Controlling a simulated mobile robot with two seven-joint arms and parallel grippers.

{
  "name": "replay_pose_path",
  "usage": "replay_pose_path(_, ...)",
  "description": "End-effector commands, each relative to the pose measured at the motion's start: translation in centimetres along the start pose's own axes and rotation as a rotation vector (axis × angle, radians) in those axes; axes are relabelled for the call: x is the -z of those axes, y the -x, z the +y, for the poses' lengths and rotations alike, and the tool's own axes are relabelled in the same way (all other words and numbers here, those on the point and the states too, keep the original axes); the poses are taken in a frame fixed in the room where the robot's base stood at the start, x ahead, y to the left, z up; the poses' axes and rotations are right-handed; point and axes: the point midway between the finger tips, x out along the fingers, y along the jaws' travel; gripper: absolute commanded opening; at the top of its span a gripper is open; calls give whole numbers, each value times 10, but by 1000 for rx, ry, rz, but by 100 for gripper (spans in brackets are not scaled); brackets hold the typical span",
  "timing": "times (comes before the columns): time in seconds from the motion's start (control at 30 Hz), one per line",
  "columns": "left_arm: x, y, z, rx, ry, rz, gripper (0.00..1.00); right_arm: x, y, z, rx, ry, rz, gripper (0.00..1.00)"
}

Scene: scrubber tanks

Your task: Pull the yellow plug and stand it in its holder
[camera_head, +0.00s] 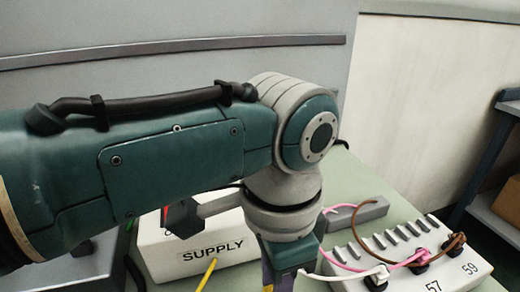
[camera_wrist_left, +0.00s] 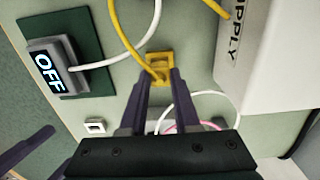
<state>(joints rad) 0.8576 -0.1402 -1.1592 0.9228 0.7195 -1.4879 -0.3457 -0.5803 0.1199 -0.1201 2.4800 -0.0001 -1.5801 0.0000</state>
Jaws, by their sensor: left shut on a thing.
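My left gripper (camera_wrist_left: 159,80) is shut on the yellow plug (camera_wrist_left: 157,74), mostly hidden between the fingers; a yellow cable (camera_wrist_left: 121,35) runs to it. A square yellow holder (camera_wrist_left: 164,57) lies on the green surface just beyond the fingertips. I cannot tell whether the plug touches the holder or is above it. In the head view the same gripper (camera_head: 280,281) is cut off at the bottom edge, and the yellow cable (camera_head: 208,272) shows beside it. Dark purple bars at the left wrist view's lower left look like my right gripper (camera_wrist_left: 38,152); its state is unclear.
The white SUPPLY box (camera_head: 191,248) stands left of my wrist. At right is a white outlet strip (camera_head: 463,271) with white, pink and brown plugs. A grey block (camera_head: 368,211) stands behind. The left wrist view shows an OFF display (camera_wrist_left: 50,68) and a small white holder (camera_wrist_left: 95,126).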

Motion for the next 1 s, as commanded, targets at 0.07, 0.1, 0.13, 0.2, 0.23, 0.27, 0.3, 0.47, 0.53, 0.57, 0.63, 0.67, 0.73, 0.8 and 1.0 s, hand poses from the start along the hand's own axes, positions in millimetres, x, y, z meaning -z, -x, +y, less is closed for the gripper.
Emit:
replay_pose_path(0.07,0,0,0,0,0,0,0,0,0,0,0,0,0,100)
replay_pose_path(0.1,0,0,0,-1,0,0,0,0,1,0,0,0,0,100)
replay_pose_path(0.13,0,1,0,-1,0,0,0,0,2,0,0,0,0,100)
replay_pose_path(0.2,0,1,0,-1,0,0,0,1,3,0,0,0,0,100)
replay_pose_path(0.23,0,0,0,-1,0,0,0,1,3,0,0,0,0,100)
replay_pose_path(0.27,0,0,0,-1,0,0,0,1,3,0,0,0,0,100)
replay_pose_path(0.3,0,0,0,0,0,0,0,1,2,0,0,0,0,100)
replay_pose_path(0.47,0,0,0,0,0,0,0,1,2,0,0,0,0,100)
replay_pose_path(0.53,0,-1,0,0,0,0,0,0,1,0,0,0,0,100)
replay_pose_path(0.57,0,-2,0,0,0,0,0,0,0,0,0,0,0,100)
replay_pose_path(0.63,0,-5,0,0,0,0,0,0,-2,0,0,1,0,100)
replay_pose_path(0.67,0,-6,0,0,0,0,0,-1,-3,0,0,1,0,100)
replay_pose_path(0.73,0,-9,0,0,1,0,0,-2,-5,0,0,1,0,100)
replay_pose_path(0.8,0,-13,0,0,1,-1,0,-2,-8,0,0,1,0,100)
replay_pose_path(1.0,0,-21,0,-1,1,0,0,-4,-14,0,-1,1,0,100)
